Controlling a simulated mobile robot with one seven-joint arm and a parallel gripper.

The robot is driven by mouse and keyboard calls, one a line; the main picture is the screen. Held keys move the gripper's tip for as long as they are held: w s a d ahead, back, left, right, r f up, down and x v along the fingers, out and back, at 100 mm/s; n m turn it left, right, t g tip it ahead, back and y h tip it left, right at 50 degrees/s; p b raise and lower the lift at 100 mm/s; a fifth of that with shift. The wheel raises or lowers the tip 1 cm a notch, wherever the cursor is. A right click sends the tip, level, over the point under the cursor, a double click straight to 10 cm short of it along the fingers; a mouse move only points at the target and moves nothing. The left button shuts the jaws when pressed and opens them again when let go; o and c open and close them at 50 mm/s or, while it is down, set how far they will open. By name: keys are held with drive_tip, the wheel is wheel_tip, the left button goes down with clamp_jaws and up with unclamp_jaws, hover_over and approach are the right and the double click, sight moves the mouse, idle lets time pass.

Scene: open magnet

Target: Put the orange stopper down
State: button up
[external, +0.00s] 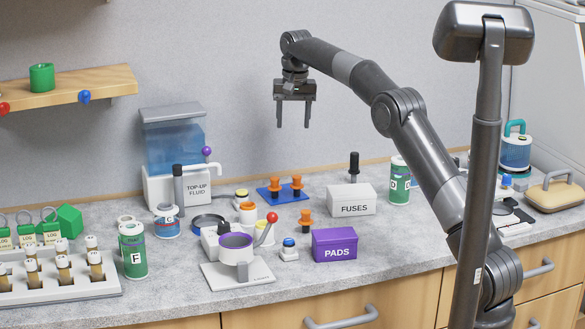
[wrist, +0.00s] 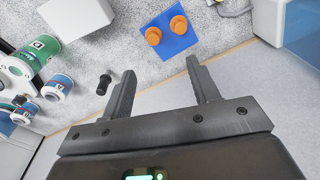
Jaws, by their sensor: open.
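Two orange stoppers stand upright on a small blue mat (external: 266,194) on the counter, a left one (external: 275,186) and a right one (external: 297,187). A third orange stopper (external: 306,219) stands on the bare counter in front of the mat. My gripper (external: 294,124) is open and empty, high above the counter near the back wall, with its fingers pointing down. In the wrist view, nothing is between the fingers of my gripper (wrist: 161,77). The wrist view shows the blue mat (wrist: 171,51) with two orange stoppers (wrist: 153,36) (wrist: 179,24) beyond the fingertips.
A white FUSES box (external: 352,201) and a purple PADS box (external: 335,245) stand right of the stoppers. A black-handled item (external: 354,165) rises behind the FUSES box. The top-up fluid tank (external: 175,155) is at left. A wooden shelf (external: 60,91) is on the wall.

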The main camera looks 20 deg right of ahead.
drive_tip(key=s+d+r+t, duration=0.1)
drive_tip(key=s+d+r, duration=0.25)
drive_tip(key=s, duration=0.35)
drive_tip(key=s+d+r+n+t, duration=0.1)
drive_tip(key=s+d+r, duration=0.2)
drive_tip(key=s+d, duration=0.3)
drive_tip(key=s+d+r, duration=0.3)
drive_tip(key=s+r, duration=0.1)
drive_tip(key=s, duration=0.4)
drive_tip(key=s+d+f+t, duration=0.1)
drive_tip(key=s+f, duration=0.3)
drive_tip(key=s, duration=0.4)
drive_tip(key=s+d+f+n+t, duration=0.1)
drive_tip(key=s+d+f, duration=0.2)
drive_tip(key=s, duration=0.6)
drive_tip(key=s+d+f+n, duration=0.1)
drive_tip(key=s+f, duration=0.5)
drive_tip(key=s, duration=0.3)
drive_tip(key=shift+d+t, duration=0.4)
